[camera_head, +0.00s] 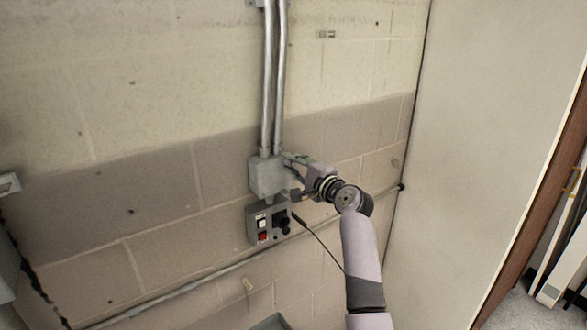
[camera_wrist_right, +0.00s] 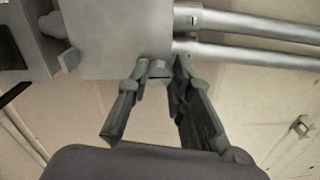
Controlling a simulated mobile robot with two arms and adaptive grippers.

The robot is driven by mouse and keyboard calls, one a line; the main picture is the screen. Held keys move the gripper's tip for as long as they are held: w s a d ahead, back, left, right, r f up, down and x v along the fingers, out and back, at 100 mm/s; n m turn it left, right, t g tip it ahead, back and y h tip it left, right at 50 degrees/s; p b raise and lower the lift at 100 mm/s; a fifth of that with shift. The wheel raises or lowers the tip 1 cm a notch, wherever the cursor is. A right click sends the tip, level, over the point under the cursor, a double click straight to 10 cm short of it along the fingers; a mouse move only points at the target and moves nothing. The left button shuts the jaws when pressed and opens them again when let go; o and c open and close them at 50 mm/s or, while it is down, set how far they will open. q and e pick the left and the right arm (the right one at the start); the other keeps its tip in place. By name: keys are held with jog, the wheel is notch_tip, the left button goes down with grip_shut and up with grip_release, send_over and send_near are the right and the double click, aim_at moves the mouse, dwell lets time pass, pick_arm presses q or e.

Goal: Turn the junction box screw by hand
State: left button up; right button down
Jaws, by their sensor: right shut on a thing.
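The grey metal junction box (camera_head: 266,177) is fixed to the block wall, below two vertical conduits. It also shows at the top of the right wrist view (camera_wrist_right: 105,40). The junction box screw (camera_wrist_right: 158,68) is a small grey head with a slot, at the side of the box that faces my gripper. My right gripper (camera_head: 291,172) reaches the box from the right. In the right wrist view its fingertips (camera_wrist_right: 160,65) are on either side of the screw, shut on it. In the head view the screw is hidden by the gripper. My left gripper is not in view.
A grey control box (camera_head: 268,222) with a white and a red switch and a black knob hangs directly below. The two conduits (camera_head: 273,75) rise above. A pipe (camera_head: 205,285) runs low along the wall. A pale panel (camera_head: 465,130) stands to the right.

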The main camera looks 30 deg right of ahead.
jog(key=n+b, duration=0.1)
jog(key=n, duration=0.2)
jog(key=n+b, duration=0.1)
jog(key=shift+f+n+b, duration=0.25)
jog(key=shift+n+b, duration=0.05)
jog(key=shift+n, duration=0.1)
jog(key=n+b, duration=0.1)
jog(key=n, duration=0.2)
jog(key=shift+n+b, duration=0.3)
jog(key=shift+b, duration=0.1)
jog(key=n+b, duration=0.1)
jog(key=n, duration=0.3)
jog(key=shift+b, duration=0.4)
jog(key=n+b, duration=0.1)
jog(key=n, duration=0.3)
jog(key=shift+d, duration=0.1)
jog(key=n, duration=0.3)
jog(key=shift+n, duration=0.4)
jog(key=shift+d+r+n+p, duration=0.1)
jog(key=shift+n+p, duration=0.95)
jog(key=shift+n, duration=1.8)
jog(key=shift+r+n+p, duration=0.1)
jog(key=shift+n+p, duration=0.9)
jog(key=shift+n, duration=1.85)
